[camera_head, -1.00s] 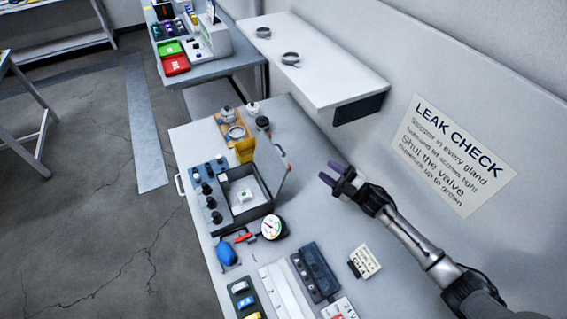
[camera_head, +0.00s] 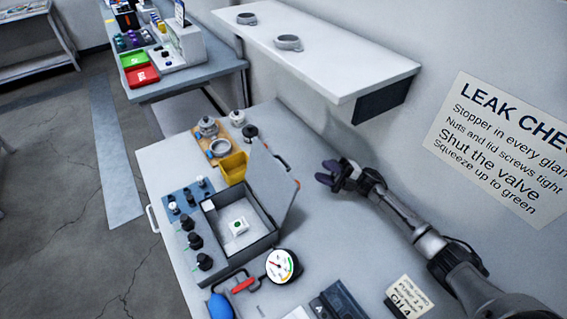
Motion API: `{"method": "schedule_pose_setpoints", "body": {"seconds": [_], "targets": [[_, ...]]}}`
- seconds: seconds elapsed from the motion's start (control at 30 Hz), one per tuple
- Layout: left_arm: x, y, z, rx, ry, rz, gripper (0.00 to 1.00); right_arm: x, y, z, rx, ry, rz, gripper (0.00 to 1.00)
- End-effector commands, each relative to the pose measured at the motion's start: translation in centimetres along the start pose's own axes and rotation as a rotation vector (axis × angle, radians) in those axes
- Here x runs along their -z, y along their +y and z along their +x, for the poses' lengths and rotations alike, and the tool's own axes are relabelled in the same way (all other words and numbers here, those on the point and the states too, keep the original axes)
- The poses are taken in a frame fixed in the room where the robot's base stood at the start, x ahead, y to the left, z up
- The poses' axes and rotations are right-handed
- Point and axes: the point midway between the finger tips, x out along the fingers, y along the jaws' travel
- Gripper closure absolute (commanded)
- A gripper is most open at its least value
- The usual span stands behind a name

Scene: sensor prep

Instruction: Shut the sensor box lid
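The grey sensor box (camera_head: 262,243) stands open on the bench, with a small white board with a green mark (camera_head: 238,225) inside. Its lid (camera_head: 270,188) is raised, roughly upright and leaning right, along the box's right side. My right gripper (camera_head: 326,174) is to the right of the lid, apart from it, over the bench. Its dark fingers look parted and hold nothing that I can see. My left gripper is not in view.
Black glands (camera_head: 204,262) line the box's left side. A gauge (camera_head: 282,265) with a red-handled valve (camera_head: 244,285) and blue bulb (camera_head: 221,307) sits in front. A yellow bin (camera_head: 233,167) stands behind. A white shelf (camera_head: 320,55) overhangs the bench's back right.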

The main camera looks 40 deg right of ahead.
Motion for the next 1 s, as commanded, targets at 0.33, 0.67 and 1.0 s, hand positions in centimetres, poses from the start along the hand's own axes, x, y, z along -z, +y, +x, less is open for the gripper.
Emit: {"method": "schedule_pose_setpoints", "body": {"seconds": [0.33,0.67,1.0], "targets": [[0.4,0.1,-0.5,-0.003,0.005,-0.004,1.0,0.1,0.1,6.4,-0.002,0.003,-0.001,0.65],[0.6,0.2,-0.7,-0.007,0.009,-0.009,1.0,0.1,0.1,11.2,-0.002,0.002,0.0,0.65],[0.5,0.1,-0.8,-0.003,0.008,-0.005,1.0,0.0,0.0,12.8,0.0,0.0,0.001,0.65]]}}
